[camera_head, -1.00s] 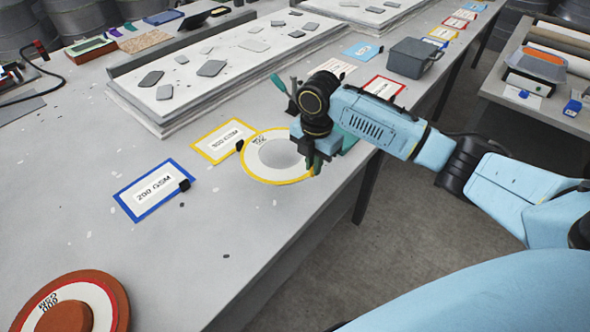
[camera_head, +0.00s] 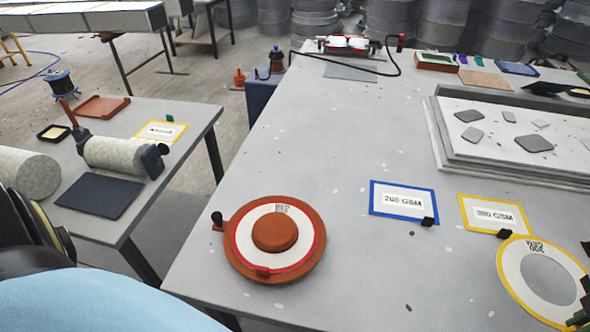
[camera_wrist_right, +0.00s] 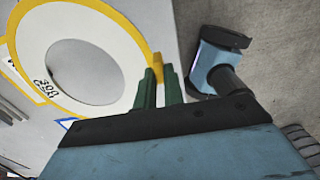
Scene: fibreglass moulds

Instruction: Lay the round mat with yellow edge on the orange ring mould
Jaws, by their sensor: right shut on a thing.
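The round mat with yellow edge (camera_head: 512,266) is a white ring with a round opening, at the right edge of the head view. It fills much of the right wrist view (camera_wrist_right: 112,26). My right gripper (camera_wrist_right: 160,82) is shut on its yellow rim with green fingers; only a bit of the gripper (camera_head: 582,314) shows in the head view. Whether the mat touches the table cannot be told. The orange ring mould (camera_head: 274,234) lies on the table at the lower middle, with a raised hub. A white round mat with red edge (camera_head: 246,240) lies around that hub. My left gripper is not seen.
A blue-edged 200 GSM card (camera_head: 403,202) and a yellow-edged 300 GSM card (camera_head: 494,216) lie between mould and mat. A low slab (camera_head: 480,161) with grey pieces stands behind. A side table (camera_head: 112,216) with rolls is at left. The table between mould and mat is mostly clear.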

